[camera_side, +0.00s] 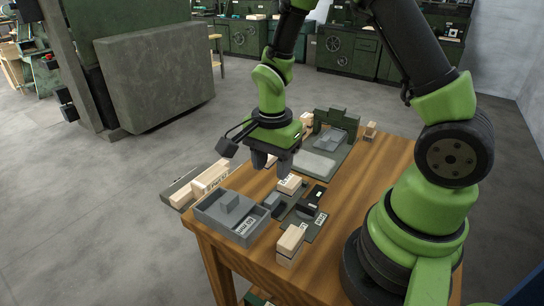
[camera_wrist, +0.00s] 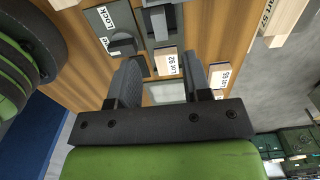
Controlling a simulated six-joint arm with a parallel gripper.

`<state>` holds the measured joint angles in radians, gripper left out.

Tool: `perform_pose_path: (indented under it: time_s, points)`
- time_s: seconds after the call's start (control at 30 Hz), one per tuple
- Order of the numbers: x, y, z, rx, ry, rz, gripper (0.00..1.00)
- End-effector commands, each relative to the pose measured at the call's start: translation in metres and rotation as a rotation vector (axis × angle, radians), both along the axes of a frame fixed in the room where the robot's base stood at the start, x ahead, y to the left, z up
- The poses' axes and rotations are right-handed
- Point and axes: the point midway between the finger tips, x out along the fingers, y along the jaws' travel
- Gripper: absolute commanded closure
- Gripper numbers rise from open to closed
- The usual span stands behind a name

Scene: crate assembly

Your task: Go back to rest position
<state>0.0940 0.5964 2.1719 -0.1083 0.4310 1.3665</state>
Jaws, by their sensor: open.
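My gripper (camera_side: 273,160) hangs over the middle of the wooden table, pointing down, above a wooden block (camera_side: 290,184) on the grey and black fixtures. In the wrist view its two dark fingers (camera_wrist: 170,82) are apart, with nothing held between them. The block with a white label (camera_wrist: 167,63) shows between the fingers in that view. I cannot tell the exact height of the fingers above it.
The wooden table (camera_side: 345,190) carries a grey tray (camera_side: 232,215) at its front left, a labelled block (camera_side: 290,240) at its front edge and a dark green fixture (camera_side: 337,122) at the back. A long pale block (camera_side: 211,178) lies at the left edge. The right side is bare wood.

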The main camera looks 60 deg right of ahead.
Motion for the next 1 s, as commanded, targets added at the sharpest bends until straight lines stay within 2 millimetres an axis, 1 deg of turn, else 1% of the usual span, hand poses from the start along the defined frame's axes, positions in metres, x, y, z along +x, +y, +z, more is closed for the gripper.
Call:
perform_pose_path:
  time_s: [0.03,0.17,0.47,0.57,0.67,0.77,0.8,0.9,1.0]
  points:
    - [0.001,0.000,0.006,0.000,-0.004,0.000,0.55]
    - [0.000,0.000,0.014,-0.001,-0.002,0.001,0.55]
    - [0.000,0.000,0.016,0.000,0.000,0.001,0.55]
    - [0.000,0.001,0.020,0.000,-0.010,0.015,0.55]
    - [0.000,0.003,0.039,0.001,-0.052,0.079,0.55]
    - [-0.005,0.009,0.071,-0.002,-0.127,0.202,0.55]
    - [-0.008,0.011,0.086,-0.006,-0.163,0.264,0.55]
    - [-0.022,0.019,0.120,-0.021,-0.254,0.428,0.55]
    - [-0.040,0.027,0.150,-0.047,-0.346,0.595,0.55]
